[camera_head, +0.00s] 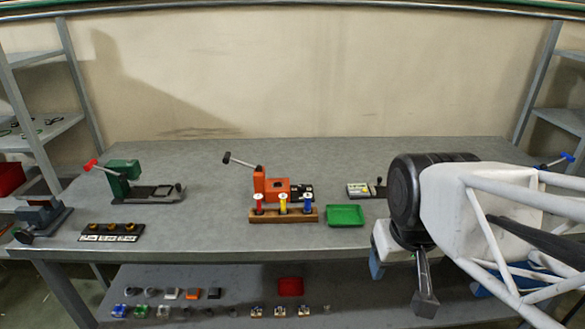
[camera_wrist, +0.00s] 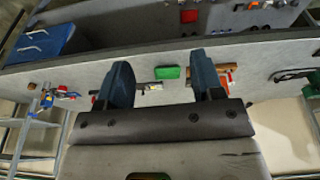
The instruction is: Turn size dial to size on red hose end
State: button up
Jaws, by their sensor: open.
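A black panel (camera_head: 110,232) with several orange-topped knobs and white labels lies at the front left of the table; it may hold the size dial, but its markings are too small to read. A wooden rack (camera_head: 285,215) at the table's middle front holds upright red (camera_head: 259,203), yellow (camera_head: 283,203) and blue (camera_head: 307,203) pieces. I cannot tell if the red piece is the red hose end, and no size on it is legible. My gripper (camera_wrist: 162,78) is open and empty, its blue fingers wide apart. It is at the right, well away from panel and rack.
A green tray (camera_head: 345,215) lies right of the rack; it also shows between my fingers in the wrist view (camera_wrist: 171,72). An orange press (camera_head: 272,187) and a green press (camera_head: 125,180) stand behind. A small device (camera_head: 362,190) sits near my arm. Small parts fill the lower shelf.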

jog(key=w+a+r+n, duration=0.1)
jog(key=w+n, duration=0.1)
jog(key=w, duration=0.6)
jog(key=w+a+r+n, duration=0.1)
jog(key=w+r+n, duration=0.1)
jog(key=w, duration=0.5)
jog(key=n+g, duration=0.3)
jog(key=n, duration=1)
send_over(302, 186)
notch_tip(302, 186, down, 19)
jog(key=shift+d+r, duration=0.1)
jog(key=shift+r, duration=0.1)
jog(key=shift+f, duration=3.9)
